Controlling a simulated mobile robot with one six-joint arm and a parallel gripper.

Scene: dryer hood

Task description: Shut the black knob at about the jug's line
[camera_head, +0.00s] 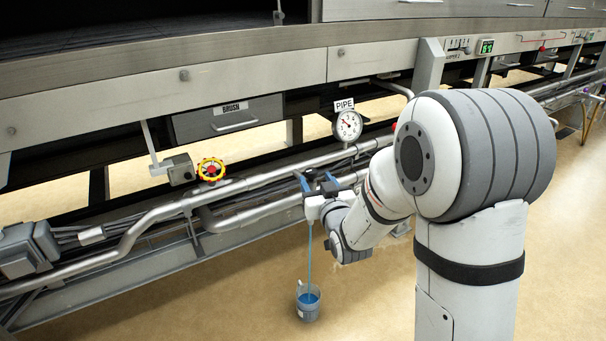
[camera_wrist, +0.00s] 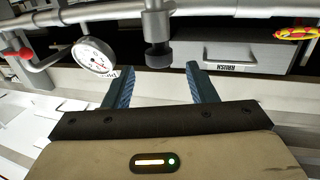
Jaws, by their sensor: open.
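The black knob (camera_wrist: 158,56) hangs on a grey stem from a pipe in the wrist view, between and just beyond my fingertips, with no contact visible. In the head view I cannot make the knob out behind my gripper. My gripper (camera_head: 318,181) is open, its two blue fingers at the front pipe; the wrist view shows the fingers (camera_wrist: 158,82) spread and empty. The clear jug (camera_head: 308,303) stands on the floor below, holding blue liquid. A thin blue stream (camera_head: 309,255) runs down into it from beside my gripper.
A round gauge (camera_head: 347,126) tagged PIPE (camera_head: 343,105) sits above right of my gripper. A yellow-red handwheel (camera_head: 211,169) is to the left. A red-ended lever (camera_wrist: 20,51) shows in the wrist view. Pipes run along the machine; the floor in front is mostly clear.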

